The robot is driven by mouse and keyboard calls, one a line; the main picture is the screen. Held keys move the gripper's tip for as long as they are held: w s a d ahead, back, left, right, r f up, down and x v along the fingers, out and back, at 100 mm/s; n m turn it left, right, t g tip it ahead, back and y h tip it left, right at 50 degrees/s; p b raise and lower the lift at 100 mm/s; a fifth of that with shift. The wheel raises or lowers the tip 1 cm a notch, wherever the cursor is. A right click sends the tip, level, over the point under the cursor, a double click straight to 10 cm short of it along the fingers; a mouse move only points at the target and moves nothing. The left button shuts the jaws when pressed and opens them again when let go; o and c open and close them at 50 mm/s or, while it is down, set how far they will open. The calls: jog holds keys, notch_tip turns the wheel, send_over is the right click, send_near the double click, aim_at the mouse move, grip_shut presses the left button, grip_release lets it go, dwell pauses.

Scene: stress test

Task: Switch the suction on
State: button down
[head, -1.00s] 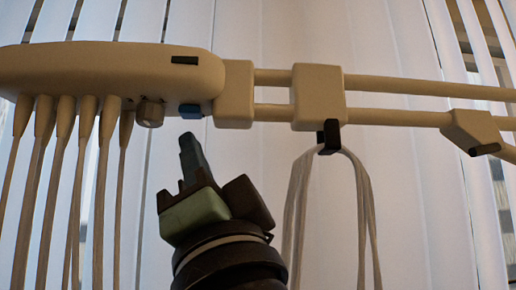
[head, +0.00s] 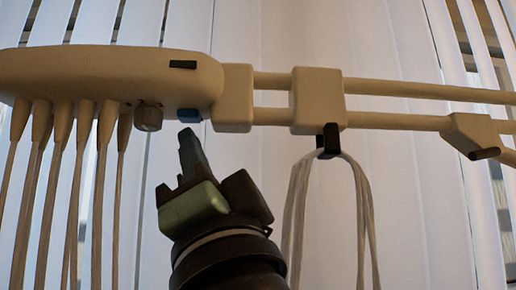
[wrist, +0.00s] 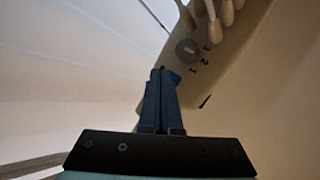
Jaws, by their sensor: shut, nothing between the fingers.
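A beige overhead unit (head: 60,75) spans the upper left of the head view. No suction label is readable.
Several hoses (head: 73,190) hang from the unit's left underside, left of my gripper. A looped pale cord (head: 365,210) hangs from a dark hook (head: 328,141) on the right. Two horizontal rails (head: 410,89) run right. Window blinds (head: 420,200) stand behind.

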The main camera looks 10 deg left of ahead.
jog(key=shift+r+p, duration=0.4)
jog(key=shift+r, duration=0.1)
dwell(0.5)
jog(key=shift+f, duration=0.1)
jog(key=shift+f+b, duration=0.9)
jog(key=shift+f, duration=0.1)
notch_tip(320, 180, down, 6)
jog(key=b, duration=0.5)
